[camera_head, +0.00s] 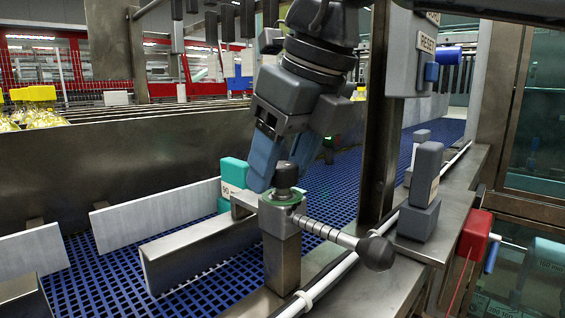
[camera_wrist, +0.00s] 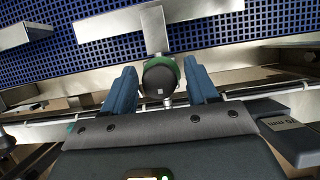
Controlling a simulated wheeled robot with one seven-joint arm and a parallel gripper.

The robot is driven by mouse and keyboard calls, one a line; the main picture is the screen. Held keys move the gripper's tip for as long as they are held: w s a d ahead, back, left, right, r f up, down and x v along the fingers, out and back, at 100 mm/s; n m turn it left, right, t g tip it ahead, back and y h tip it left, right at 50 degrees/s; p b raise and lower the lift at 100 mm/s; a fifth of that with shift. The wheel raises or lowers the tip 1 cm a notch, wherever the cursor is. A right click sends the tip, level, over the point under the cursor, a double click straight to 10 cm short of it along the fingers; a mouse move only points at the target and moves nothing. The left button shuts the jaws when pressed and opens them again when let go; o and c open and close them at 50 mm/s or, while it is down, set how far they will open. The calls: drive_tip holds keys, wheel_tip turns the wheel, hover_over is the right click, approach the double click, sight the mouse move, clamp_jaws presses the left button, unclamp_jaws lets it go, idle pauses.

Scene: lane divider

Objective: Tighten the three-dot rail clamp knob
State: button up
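A dark round knob (camera_head: 286,176) with a green ring under it tops a metal clamp post (camera_head: 281,250) beside the blue belt. A threaded rod with a dark ball end (camera_head: 375,252) sticks out of the post to the right. In the wrist view the knob (camera_wrist: 160,80) shows a small pale mark on top; I cannot make out three dots. My gripper (camera_head: 279,172) points down at the knob. Its blue fingers are open, one on each side of the knob in the wrist view (camera_wrist: 159,68), with gaps between. The far finger is partly hidden in the head view.
A metal divider rail (camera_head: 205,250) runs left from the post over the blue mesh belt (camera_head: 120,280). A teal block (camera_head: 232,180) stands behind the post. To the right are a grey upright block (camera_head: 426,175), a steel column (camera_head: 380,120) and a red box (camera_head: 475,235).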

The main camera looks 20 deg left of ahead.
drive_tip(key=shift+o, duration=0.5)
drive_tip(key=v, duration=0.7)
drive_tip(key=shift+r, duration=0.35)
drive_tip(key=shift+s+d, duration=0.1)
